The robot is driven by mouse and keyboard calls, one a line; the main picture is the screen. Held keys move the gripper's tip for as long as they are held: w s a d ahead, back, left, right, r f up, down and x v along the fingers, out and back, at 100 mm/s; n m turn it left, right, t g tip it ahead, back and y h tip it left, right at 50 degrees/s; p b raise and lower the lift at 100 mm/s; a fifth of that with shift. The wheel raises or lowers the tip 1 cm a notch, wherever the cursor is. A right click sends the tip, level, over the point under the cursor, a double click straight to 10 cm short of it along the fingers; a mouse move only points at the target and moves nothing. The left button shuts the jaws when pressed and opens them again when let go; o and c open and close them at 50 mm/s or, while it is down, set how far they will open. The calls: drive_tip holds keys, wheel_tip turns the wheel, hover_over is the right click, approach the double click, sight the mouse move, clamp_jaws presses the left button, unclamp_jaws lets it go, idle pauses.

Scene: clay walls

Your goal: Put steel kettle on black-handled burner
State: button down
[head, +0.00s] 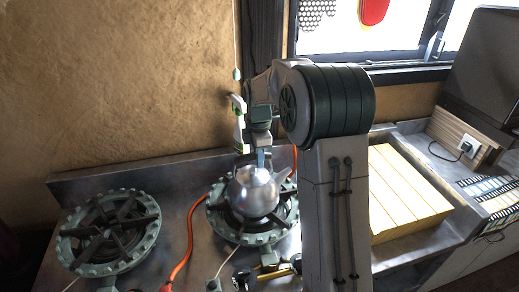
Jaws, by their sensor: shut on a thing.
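The steel kettle (252,194) is round and shiny. It is upright at the right burner (283,217), over the middle of its grate. I cannot tell whether its base touches the grate. My gripper (260,157) points down at the kettle's top and is shut on it; the fingers are small and partly hidden by my arm. A black handle (241,279) shows at the front of the right burner, near a brass pipe. The left burner (110,233) is empty, and no black handle shows on it.
Orange hoses (187,240) run beside the right burner. A green and white bottle (238,118) is at the clay wall (120,80) behind. A block of yellow slabs (405,190) lies to the right. My arm hides the counter between.

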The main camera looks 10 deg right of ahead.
drive_tip(key=c, duration=1.3)
unclamp_jaws()
wheel_tip(320, 180, up, 11)
drive_tip(key=s+a+r+m+t, duration=0.2)
drive_tip(key=s+m, duration=0.6)
drive_tip(key=s, duration=0.6)
drive_tip(key=s+f+m, duration=0.2)
drive_tip(key=s+m, duration=0.1)
drive_tip(key=s, duration=0.2)
drive_tip(key=s+f+m, duration=0.3)
drive_tip(key=s, duration=0.2)
drive_tip(key=s+f+m+t, duration=0.1)
drive_tip(key=s+f+m, duration=0.1)
drive_tip(key=s+m, duration=0.2)
drive_tip(key=shift+s+d+f+b, duration=0.1)
drive_tip(key=shift+s+f+b, duration=0.25)
drive_tip(key=shift+s, duration=0.3)
